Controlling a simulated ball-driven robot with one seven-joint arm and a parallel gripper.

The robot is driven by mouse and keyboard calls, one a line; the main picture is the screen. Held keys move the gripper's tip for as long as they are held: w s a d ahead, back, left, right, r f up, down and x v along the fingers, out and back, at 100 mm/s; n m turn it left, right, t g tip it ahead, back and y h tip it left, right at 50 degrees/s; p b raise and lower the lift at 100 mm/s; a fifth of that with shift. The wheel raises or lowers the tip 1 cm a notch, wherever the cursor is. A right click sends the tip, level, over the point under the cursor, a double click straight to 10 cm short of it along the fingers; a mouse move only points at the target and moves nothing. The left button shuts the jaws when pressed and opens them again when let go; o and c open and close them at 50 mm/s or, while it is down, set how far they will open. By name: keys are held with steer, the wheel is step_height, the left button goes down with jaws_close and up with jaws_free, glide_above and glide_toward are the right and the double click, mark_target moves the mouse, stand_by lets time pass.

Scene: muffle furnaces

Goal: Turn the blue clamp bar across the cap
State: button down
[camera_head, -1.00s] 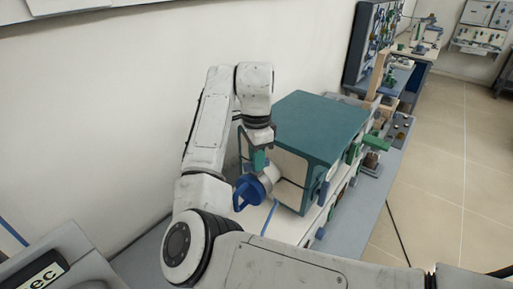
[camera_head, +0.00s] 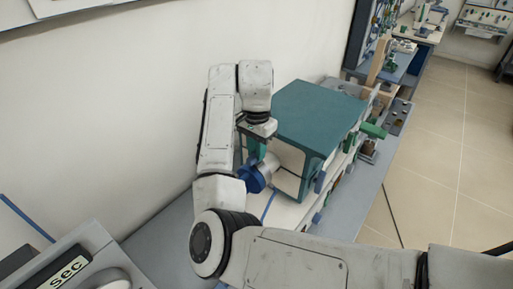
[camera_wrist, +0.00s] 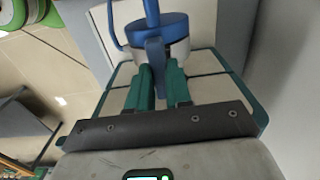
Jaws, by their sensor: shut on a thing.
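The blue cap (camera_head: 251,179) sits on the end of a pale cylinder that sticks out of the teal and white furnace (camera_head: 318,115). In the wrist view the cap (camera_wrist: 170,27) is at the top, with the blue clamp bar (camera_wrist: 154,52) running down past its edge. My gripper (camera_wrist: 159,72) has its green fingers on either side of the bar's lower end and is shut on it. In the head view my gripper (camera_head: 257,147) is just above the cap, beside the furnace; the bar's grip point is mostly hidden there.
The furnace stands on a grey bench (camera_head: 357,200) beside a white wall (camera_head: 110,100) on the left. Green and blue fittings (camera_head: 372,131) line its right side. A grey device with a display (camera_head: 70,268) is at the lower left. Open floor (camera_head: 440,160) lies to the right.

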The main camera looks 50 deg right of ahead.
stand_by(0.3)
steer(key=c, duration=1)
jaws_free()
steer(key=shift+c, duration=0.2)
steer(key=shift+r, duration=0.1)
step_height(320, 180, up, 11)
steer(key=shift+f, duration=0.2)
